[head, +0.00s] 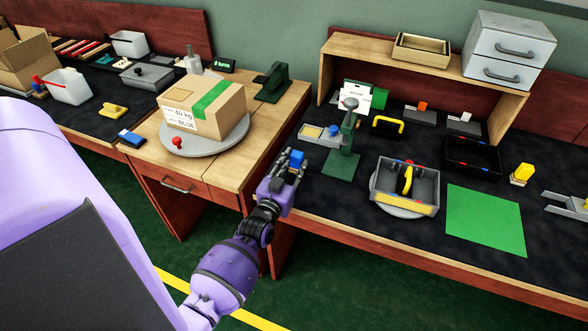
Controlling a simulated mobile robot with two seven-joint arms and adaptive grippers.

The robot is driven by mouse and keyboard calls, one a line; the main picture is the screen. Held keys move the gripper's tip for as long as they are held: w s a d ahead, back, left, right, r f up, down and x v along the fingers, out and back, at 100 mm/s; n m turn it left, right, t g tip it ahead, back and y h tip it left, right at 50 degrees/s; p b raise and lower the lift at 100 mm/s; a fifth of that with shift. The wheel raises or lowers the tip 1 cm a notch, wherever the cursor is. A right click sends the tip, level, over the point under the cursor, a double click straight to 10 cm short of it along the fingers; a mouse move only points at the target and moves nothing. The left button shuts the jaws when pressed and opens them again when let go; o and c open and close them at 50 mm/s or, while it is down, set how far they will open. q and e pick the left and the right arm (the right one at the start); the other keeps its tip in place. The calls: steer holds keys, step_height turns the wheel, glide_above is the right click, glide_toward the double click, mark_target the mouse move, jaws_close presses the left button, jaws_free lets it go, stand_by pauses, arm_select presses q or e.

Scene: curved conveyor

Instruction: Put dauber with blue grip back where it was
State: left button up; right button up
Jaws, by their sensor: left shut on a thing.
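My left gripper (284,171) is shut on a small blue-topped thing (297,157), likely the dauber with the blue grip. It holds it over the left front edge of the right-hand bench, in front of the green stand (342,163). The fingers hide the lower part of the held thing. A grey tray with a yellowish pad (312,131) lies just behind the gripper, left of the stand. My right gripper is out of view.
A cardboard box (180,117) sits on a round grey turntable (207,147) on the wooden desk. A grey tote with a yellow handle (388,199) and a green mat (485,220) lie to the right. A wooden shelf (345,55) stands behind.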

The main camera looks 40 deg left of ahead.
arm_select(q)
steer(key=shift+f, duration=0.95)
steer(key=o, duration=1.2)
steer(key=shift+s+r, duration=0.1)
steer(key=shift+c, duration=0.2)
steer(key=shift+r, duration=0.2)
steer(key=v, duration=1.2)
steer(key=s+d+f+g+h, duration=0.1)
steer(key=s+d+f+g, duration=0.2)
steer(key=s, duration=0.6)
steer(key=s+d+f+m+g+h, duration=0.1)
steer(key=s+d+f+g, duration=0.2)
steer(key=s+d+f, duration=0.3)
steer(key=s+d+f+m+g+h, duration=0.1)
steer(key=s+d+f, duration=0.4)
steer(key=s, duration=0.9)
steer(key=f+g+h, duration=0.1)
steer(key=g, duration=0.1)
steer(key=shift+s+f+g+b, duration=0.2)
steer(key=shift+f+g+b, duration=0.1)
steer(key=shift+g, duration=0.1)
